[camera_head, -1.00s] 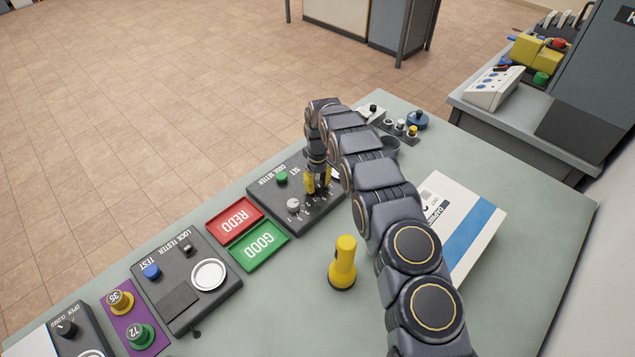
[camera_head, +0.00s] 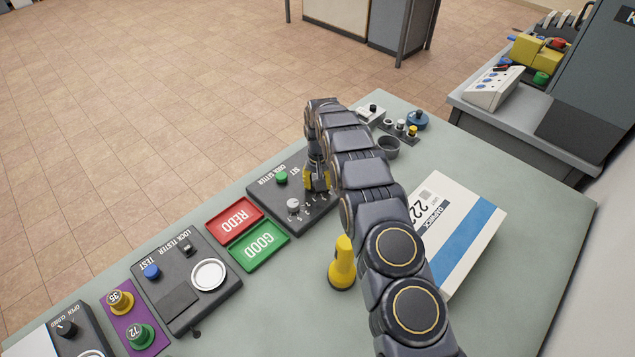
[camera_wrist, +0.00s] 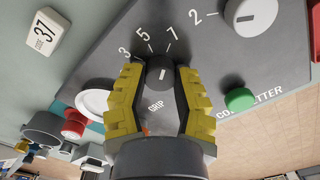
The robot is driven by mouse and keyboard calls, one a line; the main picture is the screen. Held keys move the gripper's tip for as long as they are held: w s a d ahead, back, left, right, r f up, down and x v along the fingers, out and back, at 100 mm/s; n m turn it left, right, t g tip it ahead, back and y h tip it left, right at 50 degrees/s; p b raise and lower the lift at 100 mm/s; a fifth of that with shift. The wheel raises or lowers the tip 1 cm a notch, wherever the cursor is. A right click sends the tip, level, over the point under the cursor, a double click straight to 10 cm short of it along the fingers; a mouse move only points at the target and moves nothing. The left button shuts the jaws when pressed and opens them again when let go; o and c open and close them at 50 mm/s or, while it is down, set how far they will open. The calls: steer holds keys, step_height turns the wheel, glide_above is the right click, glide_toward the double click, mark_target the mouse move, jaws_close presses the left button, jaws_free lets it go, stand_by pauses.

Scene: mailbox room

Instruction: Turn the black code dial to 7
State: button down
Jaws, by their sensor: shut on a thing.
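The black code dial (camera_wrist: 160,73) is on the dark code setter panel (camera_wrist: 200,62), between my yellow-padded fingers in the wrist view. My gripper (camera_wrist: 160,84) is shut on it. The dial's small white mark points up and slightly right, roughly toward the 7 tick; its exact alignment is hard to tell. The numbers 3, 5 and 7 are printed around the dial. In the head view my gripper (camera_head: 317,180) stands over the panel (camera_head: 275,208) and hides the dial.
A grey dial (camera_head: 293,205) and a green button (camera_head: 281,177) are on the same panel. Red (camera_head: 235,218) and green (camera_head: 258,245) trays lie beside it. A yellow flashlight (camera_head: 342,265) and a labelled white-and-blue box (camera_head: 455,230) stand near my arm.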

steer(key=shift+s+f, duration=0.15)
stand_by(0.3)
steer(key=c, duration=0.7)
jaws_free()
step_height(320, 180, up, 12)
steer(key=shift+r, duration=0.1)
